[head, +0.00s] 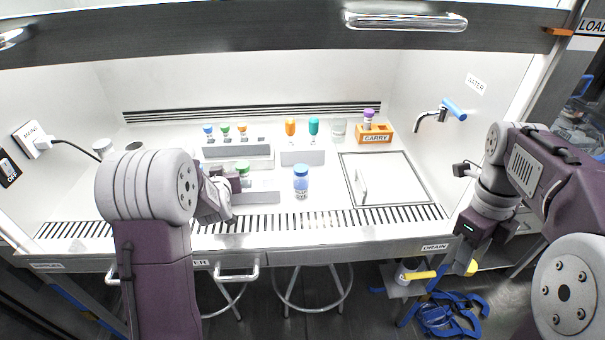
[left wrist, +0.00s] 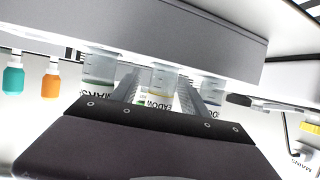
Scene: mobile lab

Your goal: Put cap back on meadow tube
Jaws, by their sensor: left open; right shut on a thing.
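In the left wrist view, which looks upside down, a clear tube labelled MEADOW (left wrist: 162,78) stands in a grey rack (left wrist: 185,30) between two other clear tubes. My left gripper (left wrist: 160,100) is open, with its fingers on either side of the meadow tube; its top is hidden behind the gripper body. In the head view my left gripper (head: 236,188) is by the front rack (head: 262,197), beside a green-topped container (head: 243,168). My right gripper (head: 474,250) is outside the cabinet at the right, shut on a small yellow thing (head: 472,268), perhaps a cap.
A back rack (head: 237,151) holds small blue-, green- and orange-capped tubes. A blue-capped bottle (head: 301,180) stands at front. An orange CARRY holder (head: 375,138) and a faucet (head: 430,116) are at right.

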